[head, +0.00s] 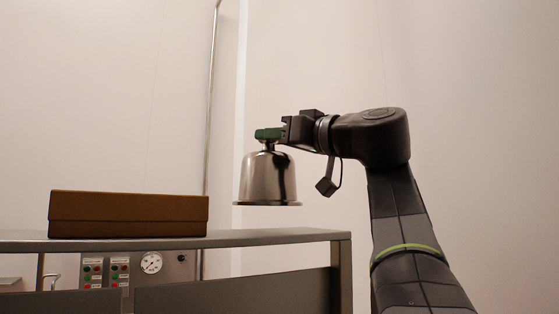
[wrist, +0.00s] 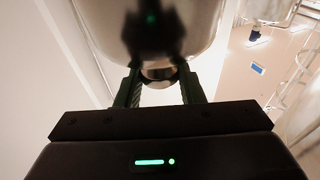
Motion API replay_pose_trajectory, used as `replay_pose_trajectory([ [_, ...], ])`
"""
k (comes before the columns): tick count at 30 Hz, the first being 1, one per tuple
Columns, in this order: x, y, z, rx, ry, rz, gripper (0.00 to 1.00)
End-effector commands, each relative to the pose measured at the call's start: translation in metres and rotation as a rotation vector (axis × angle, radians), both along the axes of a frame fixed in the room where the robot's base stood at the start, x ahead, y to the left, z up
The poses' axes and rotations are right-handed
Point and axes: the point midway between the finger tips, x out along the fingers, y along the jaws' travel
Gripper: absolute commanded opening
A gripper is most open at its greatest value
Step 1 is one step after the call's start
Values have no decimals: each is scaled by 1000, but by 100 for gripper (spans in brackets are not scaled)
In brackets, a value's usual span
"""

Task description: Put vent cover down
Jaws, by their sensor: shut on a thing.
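The vent cover (head: 262,178) is a shiny steel bell shape with a flared bottom rim, hanging upright in the head view. My gripper (head: 268,134) is shut on the knob at its top and holds it in the air, a little above the level of the grey shelf top (head: 285,235). In the wrist view the cover's shiny body (wrist: 195,30) fills the top, and the green fingers of my gripper (wrist: 160,85) stand on both sides of the round knob (wrist: 158,70). The cover's underside is hidden.
A brown box (head: 128,213) sits on the shelf, left of the cover. Below the shelf are a round gauge (head: 151,262) and button panels (head: 106,271). A vertical pipe (head: 209,110) runs up the wall behind. The shelf's right part looks bare.

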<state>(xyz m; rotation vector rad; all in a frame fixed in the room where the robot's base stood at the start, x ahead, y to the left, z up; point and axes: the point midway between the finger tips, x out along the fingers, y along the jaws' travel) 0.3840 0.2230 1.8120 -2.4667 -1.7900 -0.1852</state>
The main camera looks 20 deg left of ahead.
Motion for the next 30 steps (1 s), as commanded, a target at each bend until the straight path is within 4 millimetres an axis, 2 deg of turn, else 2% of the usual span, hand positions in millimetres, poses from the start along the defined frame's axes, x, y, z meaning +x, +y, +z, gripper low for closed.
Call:
replay_pose_trajectory([
  [5, 0, 0, -8, 2, 0, 0, 0],
  [15, -1, 0, -40, 1, 0, 1, 0],
  [29, 0, 0, -47, 1, 0, 0, 0],
  [30, 0, 0, -47, 0, 0, 0, 43],
])
